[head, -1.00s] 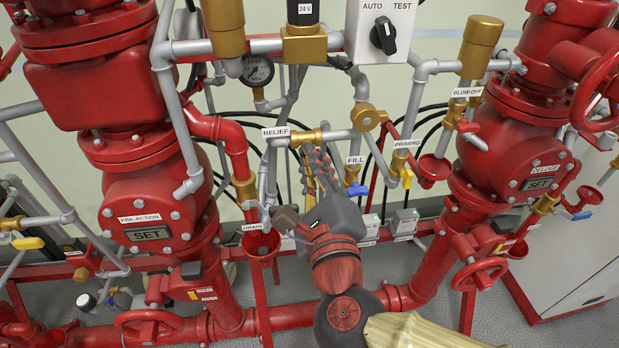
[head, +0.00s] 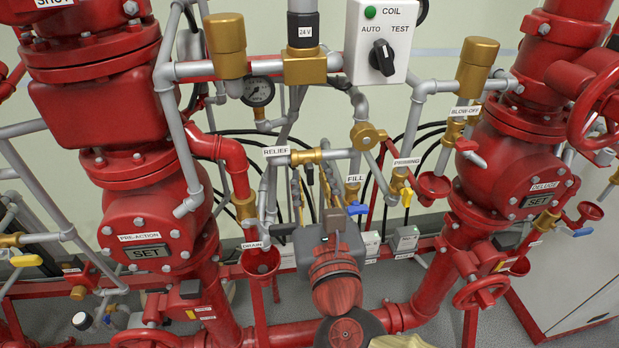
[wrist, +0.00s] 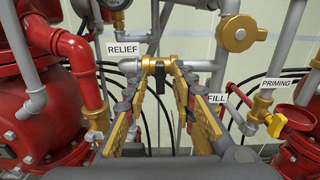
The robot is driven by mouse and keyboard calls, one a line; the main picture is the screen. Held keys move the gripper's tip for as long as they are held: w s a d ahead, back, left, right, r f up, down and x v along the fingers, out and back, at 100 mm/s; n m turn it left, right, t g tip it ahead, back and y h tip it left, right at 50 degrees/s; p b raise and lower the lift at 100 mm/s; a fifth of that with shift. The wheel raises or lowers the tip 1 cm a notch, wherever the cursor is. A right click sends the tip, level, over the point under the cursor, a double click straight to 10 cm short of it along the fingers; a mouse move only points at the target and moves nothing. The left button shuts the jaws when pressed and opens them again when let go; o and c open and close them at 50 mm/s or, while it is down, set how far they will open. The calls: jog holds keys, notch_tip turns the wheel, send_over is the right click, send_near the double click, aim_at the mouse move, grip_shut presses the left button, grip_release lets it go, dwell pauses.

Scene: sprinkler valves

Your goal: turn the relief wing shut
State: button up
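The brass relief valve (head: 306,156) sits on a grey pipe beside its RELIEF label (head: 276,151). Its small black wing (head: 309,175) hangs straight down from the valve body. In the wrist view the black wing (wrist: 160,80) shows near the middle, below the brass valve (wrist: 158,64). My gripper (head: 310,190) points up at the valve from below, with its two gold fingers spread. In the wrist view my gripper (wrist: 161,92) is open, one finger on each side of the wing. I see gaps on both sides; the exact depth is unclear.
The blue FILL handle (head: 357,208) and yellow PRIMING handle (head: 407,197) stand close on the right. A red drain funnel (head: 261,262) and red pipe (head: 230,160) stand on the left. Black hoses (wrist: 245,105) run behind.

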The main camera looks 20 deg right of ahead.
jog(key=shift+s+a, duration=0.25)
jog(key=shift+s, duration=0.2)
jog(key=v, duration=0.6)
jog(key=shift+d, duration=0.1)
dwell(0.6)
